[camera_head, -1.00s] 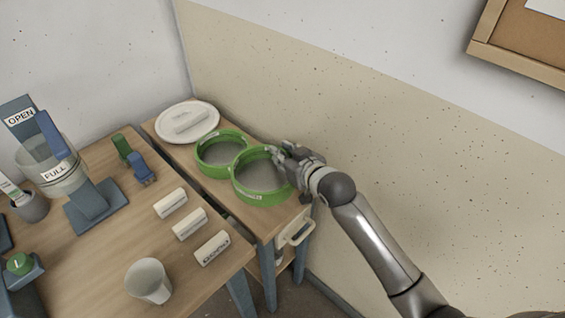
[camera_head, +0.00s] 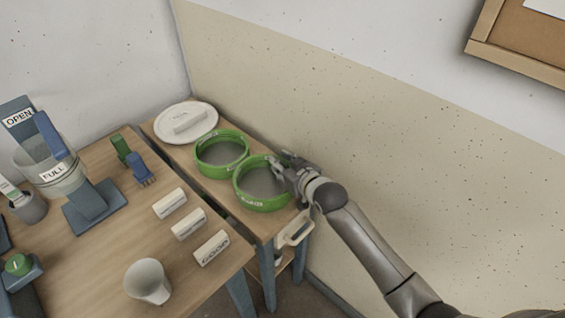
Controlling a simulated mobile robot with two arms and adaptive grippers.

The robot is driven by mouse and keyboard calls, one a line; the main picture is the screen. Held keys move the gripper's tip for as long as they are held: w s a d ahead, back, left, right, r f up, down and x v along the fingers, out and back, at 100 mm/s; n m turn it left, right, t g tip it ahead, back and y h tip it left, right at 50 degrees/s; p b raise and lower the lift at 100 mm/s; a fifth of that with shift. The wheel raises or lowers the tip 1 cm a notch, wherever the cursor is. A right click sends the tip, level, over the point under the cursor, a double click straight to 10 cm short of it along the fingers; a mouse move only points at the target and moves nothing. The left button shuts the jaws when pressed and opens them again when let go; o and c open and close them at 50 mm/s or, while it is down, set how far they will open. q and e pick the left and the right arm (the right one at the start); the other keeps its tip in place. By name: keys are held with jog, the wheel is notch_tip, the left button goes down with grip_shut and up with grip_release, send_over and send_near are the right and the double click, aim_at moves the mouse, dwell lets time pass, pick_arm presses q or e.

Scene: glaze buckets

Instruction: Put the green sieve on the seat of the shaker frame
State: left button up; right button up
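Two round green sieves stand side by side on the narrow side table. The far sieve (camera_head: 222,170) is near the white plate, and the near sieve (camera_head: 263,204) has a white label on its front. My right gripper (camera_head: 279,163) is at the back right rim of the near sieve, with its fingertips at or over the rim. The fingers are too small and overlapped to tell whether they grip it. I cannot make out a shaker frame seat for certain. My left gripper is not in view.
The side table (camera_head: 265,230) stands against the wall. A white plate (camera_head: 172,127) lies at its far end. The larger table holds white labelled blocks (camera_head: 190,225), a grey cup (camera_head: 148,281), a blue stand (camera_head: 95,206) and a clear bucket marked FULL (camera_head: 62,185).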

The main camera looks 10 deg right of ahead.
jog(key=shift+o, duration=1.4)
